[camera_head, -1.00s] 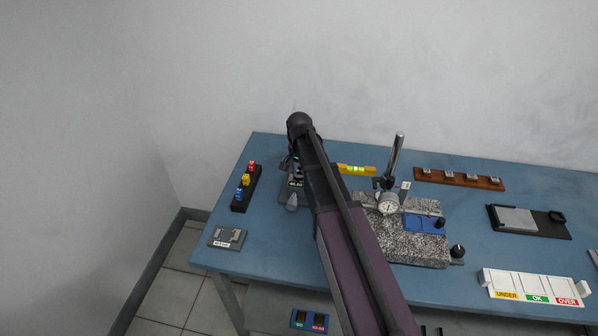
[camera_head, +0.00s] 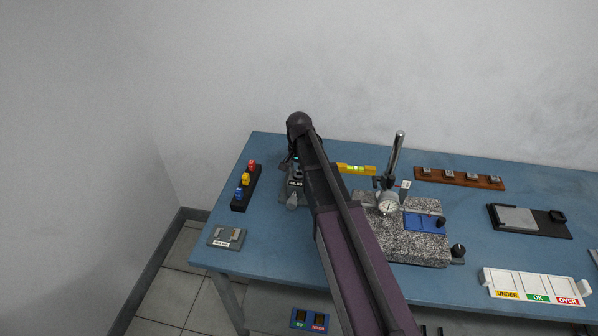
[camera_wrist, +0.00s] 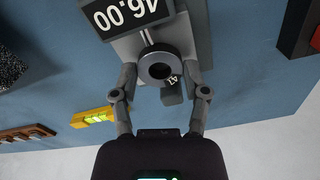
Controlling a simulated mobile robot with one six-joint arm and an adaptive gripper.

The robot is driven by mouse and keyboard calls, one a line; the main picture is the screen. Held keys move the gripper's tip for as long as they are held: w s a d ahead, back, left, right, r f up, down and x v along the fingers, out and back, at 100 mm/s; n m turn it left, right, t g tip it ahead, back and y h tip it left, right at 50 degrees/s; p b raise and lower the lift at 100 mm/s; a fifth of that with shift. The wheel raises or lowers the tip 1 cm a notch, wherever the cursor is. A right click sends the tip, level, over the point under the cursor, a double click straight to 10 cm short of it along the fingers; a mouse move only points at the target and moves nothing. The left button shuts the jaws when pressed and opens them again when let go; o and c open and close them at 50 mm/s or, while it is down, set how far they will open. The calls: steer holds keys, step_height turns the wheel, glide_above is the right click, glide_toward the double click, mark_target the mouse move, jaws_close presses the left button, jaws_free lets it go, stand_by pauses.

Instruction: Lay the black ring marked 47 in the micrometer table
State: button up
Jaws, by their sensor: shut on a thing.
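The ring is over or at the grey micrometer stand (camera_wrist: 188,42), by the black display (camera_wrist: 126,14) that reads 46.00 upside down. I cannot tell whether it touches the table below. In the head view the micrometer stand (camera_head: 291,198) is partly hidden by my arm, and the ring is hidden.
A granite plate (camera_head: 380,242) with a dial gauge (camera_head: 388,204) stands right of my arm. A yellow level (camera_head: 357,169) lies behind it. A black rack (camera_head: 246,188) with coloured pieces is at left. A sorting tray (camera_head: 535,287) is at front right.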

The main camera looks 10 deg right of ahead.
steer(key=shift+f, duration=0.15)
stand_by(0.3)
steer(key=o, duration=1.1)
steer(key=shift+o, duration=0.2)
steer(key=c, duration=0.5)
steer(key=shift+r+p, duration=2.15)
steer(key=shift+r, duration=0.15)
